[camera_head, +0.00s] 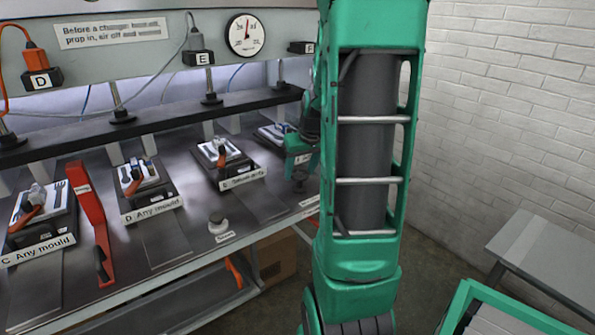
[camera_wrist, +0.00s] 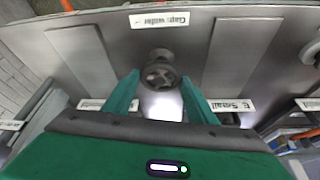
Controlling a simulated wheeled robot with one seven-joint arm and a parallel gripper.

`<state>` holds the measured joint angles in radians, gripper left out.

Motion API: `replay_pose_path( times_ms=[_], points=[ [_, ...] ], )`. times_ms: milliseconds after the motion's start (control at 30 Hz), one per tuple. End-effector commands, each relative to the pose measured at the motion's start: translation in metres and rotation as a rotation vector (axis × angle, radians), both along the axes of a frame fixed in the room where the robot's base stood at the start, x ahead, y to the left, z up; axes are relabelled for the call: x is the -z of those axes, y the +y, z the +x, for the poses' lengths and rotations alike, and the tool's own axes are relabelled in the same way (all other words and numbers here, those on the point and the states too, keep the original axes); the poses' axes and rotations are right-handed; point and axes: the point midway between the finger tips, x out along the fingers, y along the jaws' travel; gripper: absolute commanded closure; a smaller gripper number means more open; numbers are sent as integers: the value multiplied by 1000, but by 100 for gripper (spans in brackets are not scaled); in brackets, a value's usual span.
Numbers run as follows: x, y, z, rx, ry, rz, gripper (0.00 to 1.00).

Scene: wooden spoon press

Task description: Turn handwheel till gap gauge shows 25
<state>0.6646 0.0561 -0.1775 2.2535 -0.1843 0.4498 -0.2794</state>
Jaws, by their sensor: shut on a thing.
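A small dark handwheel (camera_wrist: 160,74) stands on the grey bench beside a white label (camera_wrist: 163,20) that seems to read "Gap: wider". My gripper (camera_wrist: 159,82) has its two green fingers on either side of the handwheel, shut on it. In the head view my gripper (camera_head: 301,150) reaches down at the bench's right end, and the handwheel (camera_head: 300,181) shows partly below it. A round white dial (camera_head: 246,35) with a red needle pointing roughly straight up is on the back panel. Its figures are too small to read.
Several mould stations with orange-handled clamps (camera_head: 137,180) line the bench. A long red bar (camera_head: 91,220) lies at the left. A grey side table (camera_head: 545,255) and white brick wall (camera_head: 500,90) are at the right.

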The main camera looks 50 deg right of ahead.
Motion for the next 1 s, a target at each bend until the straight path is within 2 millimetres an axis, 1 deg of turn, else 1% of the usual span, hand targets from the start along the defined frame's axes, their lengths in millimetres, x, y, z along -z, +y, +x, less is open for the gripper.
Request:
replay_pose_path(
  times_ms=[33,200,500,700,1000],
  points=[
    [0,3,1,40,1,1,71],
    [0,4,2,197,0,0,71],
    [0,5,3,420,1,1,71],
    [0,6,3,514,3,2,71],
    [1,7,3,569,4,4,71]
  ],
)
